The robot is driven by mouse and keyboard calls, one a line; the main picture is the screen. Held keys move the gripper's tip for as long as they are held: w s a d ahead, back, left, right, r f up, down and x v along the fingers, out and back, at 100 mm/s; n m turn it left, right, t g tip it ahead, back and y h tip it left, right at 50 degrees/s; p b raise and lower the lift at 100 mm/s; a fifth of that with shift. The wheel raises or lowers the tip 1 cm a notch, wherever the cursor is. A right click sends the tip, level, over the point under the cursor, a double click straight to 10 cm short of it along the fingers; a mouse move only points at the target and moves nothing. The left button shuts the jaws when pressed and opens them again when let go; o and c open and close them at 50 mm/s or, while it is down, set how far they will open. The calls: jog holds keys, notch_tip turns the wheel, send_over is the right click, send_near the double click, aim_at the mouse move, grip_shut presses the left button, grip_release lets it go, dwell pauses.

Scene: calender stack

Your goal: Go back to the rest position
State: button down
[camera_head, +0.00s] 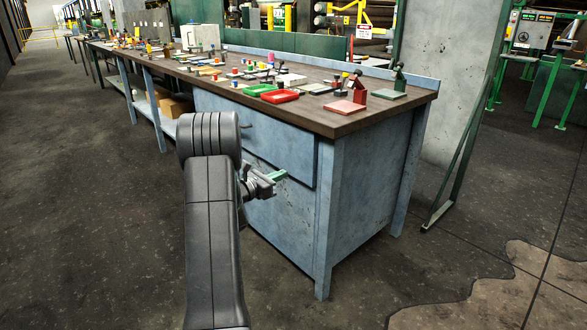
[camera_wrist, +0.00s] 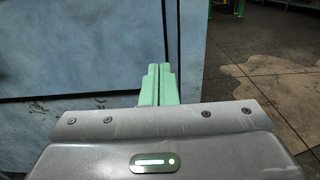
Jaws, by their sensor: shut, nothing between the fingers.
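My gripper (camera_head: 278,175) is at the end of my dark arm, in front of the blue workbench's front face. Its green fingers also show in the wrist view (camera_wrist: 159,85), pressed together with nothing between them. The workbench (camera_head: 365,195) has a dark brown top (camera_head: 345,121) and a drawer front. The fingers are below the top's level, and I cannot tell how far they are from the cabinet face.
On the bench top stand a red tray (camera_head: 280,96), a green tray (camera_head: 259,90), a red stand (camera_head: 359,90) and several small items. A concrete pillar (camera_head: 450,80) and a green post (camera_head: 462,150) stand behind at the right. The floor (camera_head: 90,200) at left is clear.

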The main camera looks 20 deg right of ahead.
aim_at(312, 161)
jog(key=shift+v, duration=1.2)
jog(key=b+x, duration=0.1)
jog(key=x, duration=1.3)
jog(key=shift+f, duration=0.1)
jog(key=shift+d, duration=0.1)
